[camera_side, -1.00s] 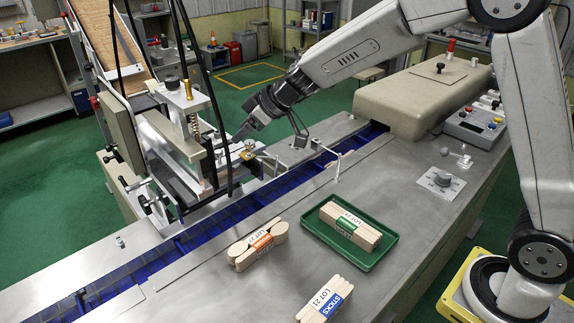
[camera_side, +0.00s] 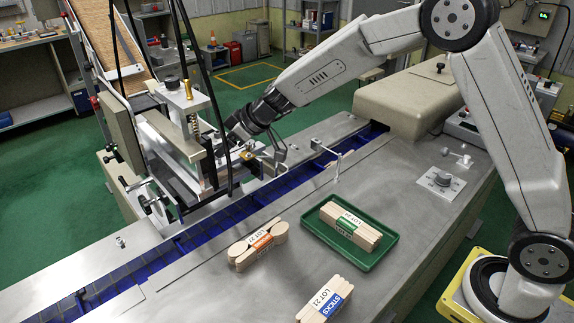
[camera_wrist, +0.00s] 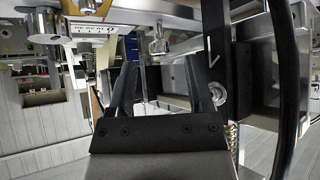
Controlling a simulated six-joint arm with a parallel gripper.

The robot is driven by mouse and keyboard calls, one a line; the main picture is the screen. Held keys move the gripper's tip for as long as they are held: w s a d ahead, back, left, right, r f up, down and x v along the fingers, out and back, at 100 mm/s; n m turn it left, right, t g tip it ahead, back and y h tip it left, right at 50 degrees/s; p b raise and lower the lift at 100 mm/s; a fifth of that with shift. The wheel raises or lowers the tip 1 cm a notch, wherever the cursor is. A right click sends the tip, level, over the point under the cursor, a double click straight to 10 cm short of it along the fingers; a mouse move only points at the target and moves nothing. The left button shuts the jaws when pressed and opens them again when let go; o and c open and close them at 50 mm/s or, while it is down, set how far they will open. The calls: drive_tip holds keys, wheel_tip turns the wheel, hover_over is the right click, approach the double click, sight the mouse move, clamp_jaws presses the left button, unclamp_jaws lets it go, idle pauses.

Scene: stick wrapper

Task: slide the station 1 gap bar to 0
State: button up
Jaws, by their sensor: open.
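The wrapper station (camera_side: 180,135) stands at the left in the side view, with a metal block, a spring post and dark uprights. My gripper (camera_side: 228,138) is at its right side, its fingertips partly lost among the dark parts. In the wrist view my gripper (camera_wrist: 160,75) is open, two dark fingers apart with nothing seen held between them. A small metal knob (camera_wrist: 157,45) shows just beyond the gap between the fingertips. A white marked scale plate (camera_wrist: 92,28) is at upper left there. I cannot tell which part is the station 1 gap bar, nor its setting.
A blue conveyor channel (camera_side: 215,210) runs below the station. A green tray (camera_side: 366,263) holds a stick bundle; two more bundles (camera_side: 258,245) (camera_side: 325,300) lie on the bench. A thin bracket (camera_side: 338,165) stands by the channel. Dark cables hang close to my gripper.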

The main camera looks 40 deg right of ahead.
drive_tip(key=shift+x, duration=0.85)
clamp_jaws()
idle(1.0)
